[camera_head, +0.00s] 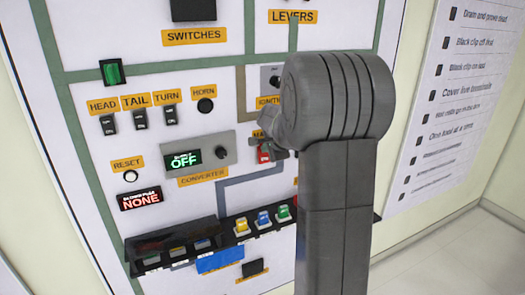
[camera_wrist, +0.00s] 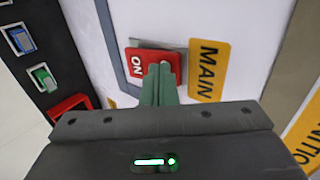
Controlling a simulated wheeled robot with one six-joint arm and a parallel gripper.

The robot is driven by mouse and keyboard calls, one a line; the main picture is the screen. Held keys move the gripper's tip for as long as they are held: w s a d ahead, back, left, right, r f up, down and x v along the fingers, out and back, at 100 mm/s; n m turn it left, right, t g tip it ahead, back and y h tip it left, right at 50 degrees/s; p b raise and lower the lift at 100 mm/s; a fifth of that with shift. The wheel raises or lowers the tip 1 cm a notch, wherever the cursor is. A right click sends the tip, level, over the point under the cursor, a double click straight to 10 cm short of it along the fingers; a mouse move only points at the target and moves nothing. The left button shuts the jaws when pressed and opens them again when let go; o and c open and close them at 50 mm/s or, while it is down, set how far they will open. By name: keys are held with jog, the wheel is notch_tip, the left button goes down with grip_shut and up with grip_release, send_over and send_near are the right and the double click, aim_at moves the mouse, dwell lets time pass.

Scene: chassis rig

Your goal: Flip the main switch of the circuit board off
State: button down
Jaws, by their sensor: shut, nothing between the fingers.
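The main switch is a red rocker (camera_wrist: 138,62) with "ON" lettering on its visible part, in the upper middle of the wrist view. The yellow MAIN label (camera_wrist: 208,70) is beside it. My gripper (camera_wrist: 161,72) is shut and empty, its green fingers together with their tips over the red rocker. I cannot tell whether they touch it. The fingers hide part of the rocker. In the head view the red switch (camera_head: 264,154) shows just left of my arm, partly hidden by my gripper.
The white circuit board (camera_head: 90,110) carries several small switches on the left and a converter display (camera_head: 182,160) reading OFF. A dark rail (camera_head: 190,240) with coloured blocks juts out below. A checklist sheet (camera_head: 460,90) is on the right wall.

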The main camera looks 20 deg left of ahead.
jog(key=shift+d+r+p, duration=0.15)
jog(key=shift+r+p, duration=0.55)
jog(key=shift+r, duration=0.1)
jog(key=shift+d, duration=0.1)
